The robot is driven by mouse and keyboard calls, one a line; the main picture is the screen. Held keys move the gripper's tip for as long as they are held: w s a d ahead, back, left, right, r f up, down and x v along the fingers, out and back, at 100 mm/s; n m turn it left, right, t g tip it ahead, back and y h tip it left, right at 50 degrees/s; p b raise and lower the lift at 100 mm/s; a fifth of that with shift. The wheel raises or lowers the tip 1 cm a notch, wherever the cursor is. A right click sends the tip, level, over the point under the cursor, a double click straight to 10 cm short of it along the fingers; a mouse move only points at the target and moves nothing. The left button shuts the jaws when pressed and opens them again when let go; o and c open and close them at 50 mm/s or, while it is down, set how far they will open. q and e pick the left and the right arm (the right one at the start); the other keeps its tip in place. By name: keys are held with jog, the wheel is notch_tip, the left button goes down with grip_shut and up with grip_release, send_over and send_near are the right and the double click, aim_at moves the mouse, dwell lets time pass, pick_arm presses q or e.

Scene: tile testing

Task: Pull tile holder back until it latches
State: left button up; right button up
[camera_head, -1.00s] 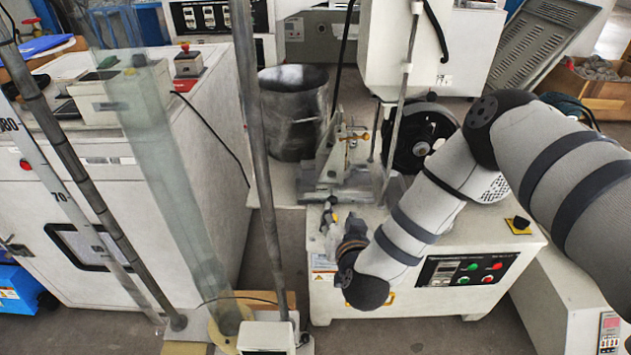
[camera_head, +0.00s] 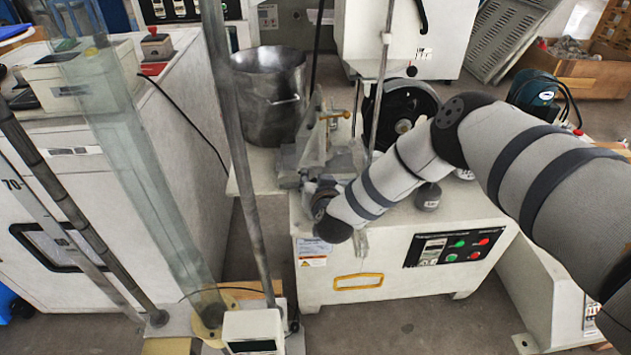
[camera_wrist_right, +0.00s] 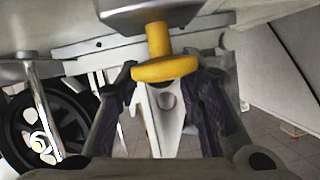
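The grey metal tile holder (camera_head: 314,140) stands on top of the white cabinet machine in the head view, with a brass-coloured handle on it. In the right wrist view a yellow knob (camera_wrist_right: 163,67) with a wide flange hangs beneath a grey metal part (camera_wrist_right: 160,15). My right gripper (camera_wrist_right: 167,80) is open, with one dark finger on each side of the knob; I cannot tell whether either finger touches it. In the head view my right wrist (camera_head: 332,222) is at the cabinet's front edge and largely hides the gripper. My left gripper is out of view.
The white cabinet (camera_head: 345,255) has a yellow front handle (camera_head: 358,281) and a button panel. A black wheel (camera_head: 402,118) and a metal pot (camera_head: 268,92) stand near the holder. A vertical pole (camera_head: 240,150) and a clear tube (camera_head: 150,165) rise on the left.

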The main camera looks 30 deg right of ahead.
grip_shut()
jog(key=shift+w+a+b, duration=0.15)
jog(key=shift+w+a, duration=0.2)
jog(key=shift+a, duration=0.35)
jog(key=shift+w+a+b, duration=0.15)
jog(key=shift+w+a, duration=0.15)
jog(key=shift+a, duration=0.45)
jog(key=shift+w+a+b, duration=0.15)
jog(key=shift+w+a, duration=0.2)
jog(key=shift+a, duration=0.35)
jog(key=shift+o, duration=1.6)
grip_release()
jog(key=shift+d, duration=0.1)
jog(key=v, duration=1.2)
